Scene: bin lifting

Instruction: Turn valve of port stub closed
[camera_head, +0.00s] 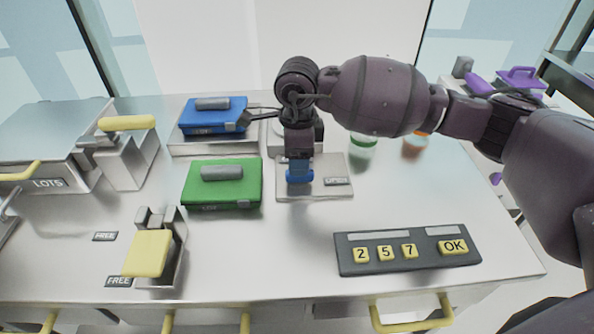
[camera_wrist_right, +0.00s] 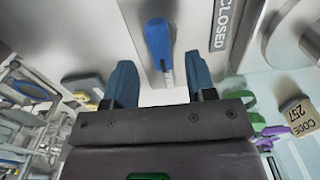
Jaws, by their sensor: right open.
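The blue valve handle (camera_head: 300,177) sits on a square metal plate (camera_head: 314,190) in the middle of the table. It also shows in the right wrist view as a blue lever (camera_wrist_right: 159,42) on a metal stem, beside a label (camera_wrist_right: 222,22) reading CLOSED. My right gripper (camera_head: 299,164) is over the plate and hides part of the handle and port stub. In the wrist view its two blue fingers (camera_wrist_right: 160,62) are open, apart on either side of the stem, with the lever mostly beyond the tips. My left gripper is not in view.
A green case (camera_head: 222,190) lies left of the plate, with a blue case (camera_head: 205,124) behind it. A keypad (camera_head: 407,266) marked 2, 5, 7 and OK is front right. A yellow-topped device (camera_head: 147,253) stands front left. The table between is clear.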

